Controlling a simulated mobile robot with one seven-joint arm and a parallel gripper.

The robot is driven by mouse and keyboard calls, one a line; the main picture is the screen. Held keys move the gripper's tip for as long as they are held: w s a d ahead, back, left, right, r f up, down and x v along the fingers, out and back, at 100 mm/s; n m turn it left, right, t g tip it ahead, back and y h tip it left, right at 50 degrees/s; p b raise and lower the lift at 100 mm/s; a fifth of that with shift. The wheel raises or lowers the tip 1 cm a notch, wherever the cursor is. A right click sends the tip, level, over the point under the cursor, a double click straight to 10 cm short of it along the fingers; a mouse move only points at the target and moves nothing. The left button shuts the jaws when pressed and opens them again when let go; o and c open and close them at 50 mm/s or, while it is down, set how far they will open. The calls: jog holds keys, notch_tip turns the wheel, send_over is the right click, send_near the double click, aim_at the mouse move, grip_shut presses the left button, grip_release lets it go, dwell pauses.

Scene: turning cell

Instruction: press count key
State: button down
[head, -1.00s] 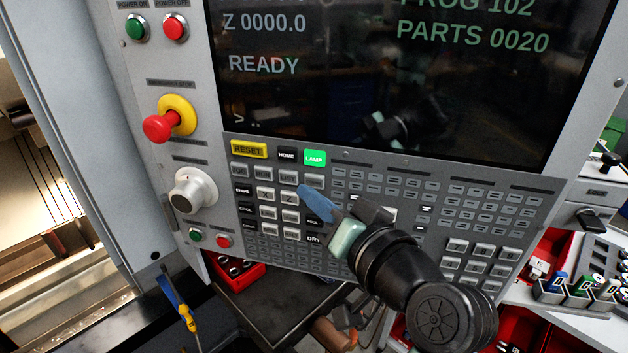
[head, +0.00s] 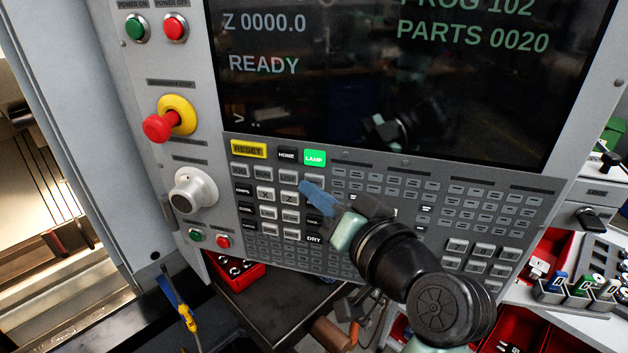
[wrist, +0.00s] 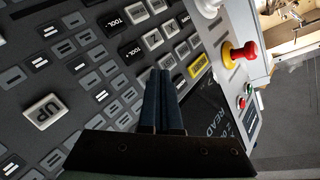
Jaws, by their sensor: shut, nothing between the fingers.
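The control panel's key field (head: 262,231) fills the middle of the head view, below the screen (head: 400,75), which reads READY, PROG 102 and PARTS 0020. I cannot make out a key labelled count. My gripper (head: 305,187) is shut and empty. Its blue fingers point up and left, over the right end of the grey key row under the green LAMP key (head: 314,158). Whether the tips touch a key I cannot tell. In the wrist view the shut fingers (wrist: 161,72) lie among the keys, near the yellow RESET key (wrist: 197,65), and hide some of them.
A yellow-collared red emergency stop (head: 159,126) and a grey rotary knob (head: 191,195) stick out left of the keys. Green and red buttons (head: 209,238) sit below the knob. Red bins and a tool rack (head: 580,290) stand at the lower right.

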jog(key=shift+w+d, duration=0.1)
jog(key=shift+w, duration=0.2)
dwell(0.4)
jog(key=shift+s, duration=0.15)
jog(key=shift+s+a, duration=0.2)
jog(key=shift+s, duration=0.45)
jog(key=s, duration=0.2)
jog(key=s+a, duration=0.1)
jog(key=s, duration=0.1)
jog(key=shift+s+a, duration=0.15)
jog(key=shift+s, duration=0.25)
dwell(0.4)
